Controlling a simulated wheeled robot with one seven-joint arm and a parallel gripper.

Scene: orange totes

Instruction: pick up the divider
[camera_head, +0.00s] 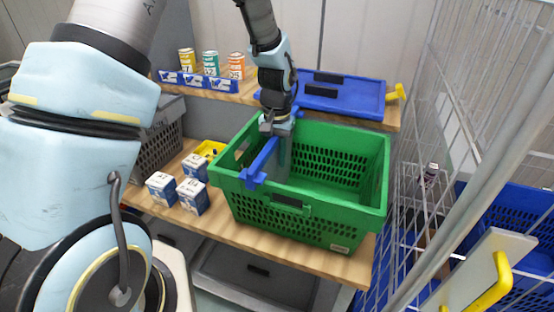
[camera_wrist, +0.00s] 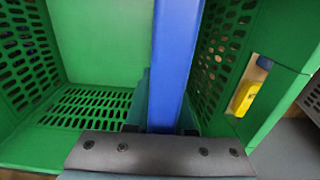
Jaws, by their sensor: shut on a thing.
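The divider (camera_head: 262,162) is a long blue bar with a thin panel below it, at the left part of the green crate (camera_head: 345,215). Its near end has blue hooks close to the crate's front left rim; I cannot tell whether they touch it. My gripper (camera_head: 278,124) comes from above and is shut on the divider's top bar, toward its far end. In the wrist view, the blue divider (camera_wrist: 176,60) runs away from my gripper (camera_wrist: 160,128) between the crate's green walls. The fingertips are partly hidden.
Small blue-white cartons (camera_head: 193,195) and a yellow item (camera_head: 209,148) sit left of the crate on the wooden shelf. Cans (camera_head: 210,63) and a blue tote (camera_head: 335,92) stand on the shelf behind. A wire cage (camera_head: 420,150) rises close on the right.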

